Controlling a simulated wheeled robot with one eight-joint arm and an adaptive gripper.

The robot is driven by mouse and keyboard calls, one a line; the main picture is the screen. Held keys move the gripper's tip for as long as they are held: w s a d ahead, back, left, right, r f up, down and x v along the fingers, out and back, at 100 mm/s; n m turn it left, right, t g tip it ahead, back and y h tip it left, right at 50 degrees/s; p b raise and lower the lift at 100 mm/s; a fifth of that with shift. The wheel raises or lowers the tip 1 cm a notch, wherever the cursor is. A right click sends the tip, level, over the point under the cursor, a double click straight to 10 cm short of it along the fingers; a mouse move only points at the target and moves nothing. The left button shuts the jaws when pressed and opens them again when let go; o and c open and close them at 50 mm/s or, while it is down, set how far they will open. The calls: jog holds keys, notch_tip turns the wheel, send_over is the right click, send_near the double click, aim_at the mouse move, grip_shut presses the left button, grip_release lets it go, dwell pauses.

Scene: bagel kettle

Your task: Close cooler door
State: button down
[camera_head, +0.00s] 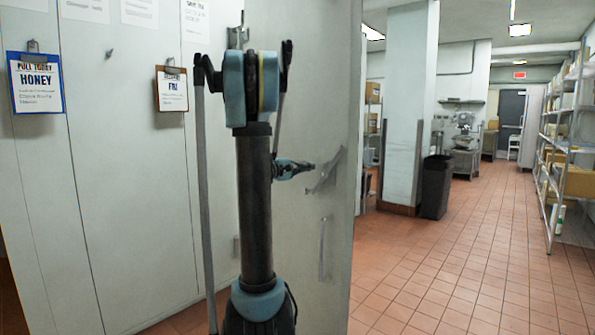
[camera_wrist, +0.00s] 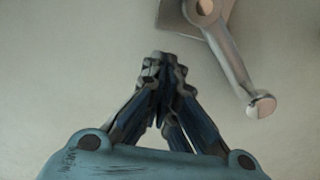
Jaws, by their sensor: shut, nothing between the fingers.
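The cooler door (camera_head: 335,95) is a tall pale panel behind my arm in the head view. It stands out at an angle from the wall panels, with its free edge toward the right. A metal lever handle (camera_head: 325,172) sits on its face; it also shows at the upper right of the wrist view (camera_wrist: 232,62). My gripper (camera_head: 310,167) is shut and empty, just left of the handle in the head view. In the wrist view my closed fingertips (camera_wrist: 162,62) point at the pale door face, left of the lever. I cannot tell whether they touch the door.
Clipboards reading HONEY (camera_head: 36,85) and another (camera_head: 171,90) hang on the left wall panels. A dark bin (camera_head: 436,187) stands by a pillar (camera_head: 404,105). Metal shelves (camera_head: 560,150) line the far right. The tiled floor (camera_head: 460,270) right of the door is clear.

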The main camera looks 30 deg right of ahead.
aim_at(319, 164)
jog(key=shift+w+d, duration=0.2)
jog(key=shift+d, duration=1.3)
